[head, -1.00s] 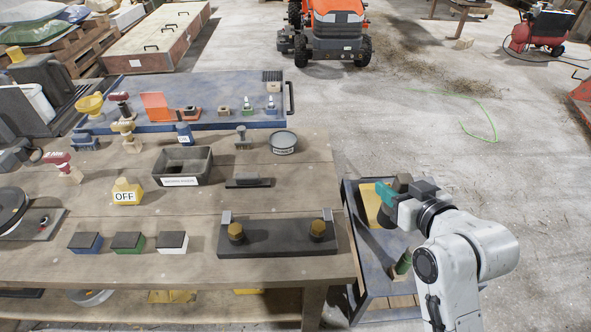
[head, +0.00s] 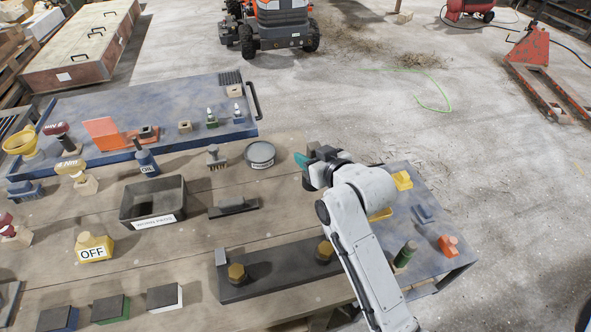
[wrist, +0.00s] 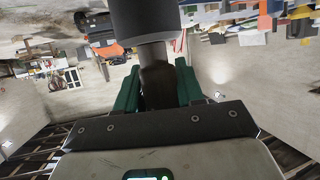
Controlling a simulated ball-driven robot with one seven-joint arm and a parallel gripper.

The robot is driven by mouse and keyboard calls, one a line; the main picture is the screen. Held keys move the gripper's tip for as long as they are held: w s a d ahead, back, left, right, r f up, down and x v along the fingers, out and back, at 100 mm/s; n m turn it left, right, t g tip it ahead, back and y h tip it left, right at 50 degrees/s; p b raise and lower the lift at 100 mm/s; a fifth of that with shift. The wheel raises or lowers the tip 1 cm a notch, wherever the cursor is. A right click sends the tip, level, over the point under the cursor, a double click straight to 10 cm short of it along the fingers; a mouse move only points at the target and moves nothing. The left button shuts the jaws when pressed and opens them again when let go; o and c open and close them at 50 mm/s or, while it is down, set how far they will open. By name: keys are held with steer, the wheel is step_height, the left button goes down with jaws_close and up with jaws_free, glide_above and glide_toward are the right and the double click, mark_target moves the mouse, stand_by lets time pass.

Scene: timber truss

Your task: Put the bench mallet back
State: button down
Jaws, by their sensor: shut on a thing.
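The bench mallet shows in the wrist view with a thick dark grey head (wrist: 148,22) and a dark handle (wrist: 156,62). My gripper (wrist: 157,84) has its green fingers on either side of that handle, shut on it. In the head view my gripper (head: 304,168) is above the right end of the wooden bench (head: 205,218), right of the round labelled dish (head: 260,154). The mallet is mostly hidden there by my gripper and wrist. Its exact resting place cannot be told from these frames.
On the bench are a grey bin (head: 153,204), a dark base with two brass-coloured knobs (head: 270,272) and a yellow OFF block (head: 95,247). A blue-topped cart (head: 428,190) at right holds yellow, green and orange items. Open floor lies beyond.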

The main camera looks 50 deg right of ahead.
steer(key=shift+w+d+f+p, duration=0.1)
steer(key=shift+w+f, duration=0.65)
steer(key=shift+f, duration=0.7)
steer(key=shift+w+d+f+p, duration=0.15)
steer(key=shift+w+f, duration=0.6)
steer(key=shift+f, duration=0.7)
steer(key=shift+w+a+f+p, duration=0.1)
steer(key=shift+w+f, duration=0.65)
steer(key=shift+f, duration=0.7)
steer(key=shift+f, duration=0.2)
steer(key=c, duration=0.7)
jaws_free()
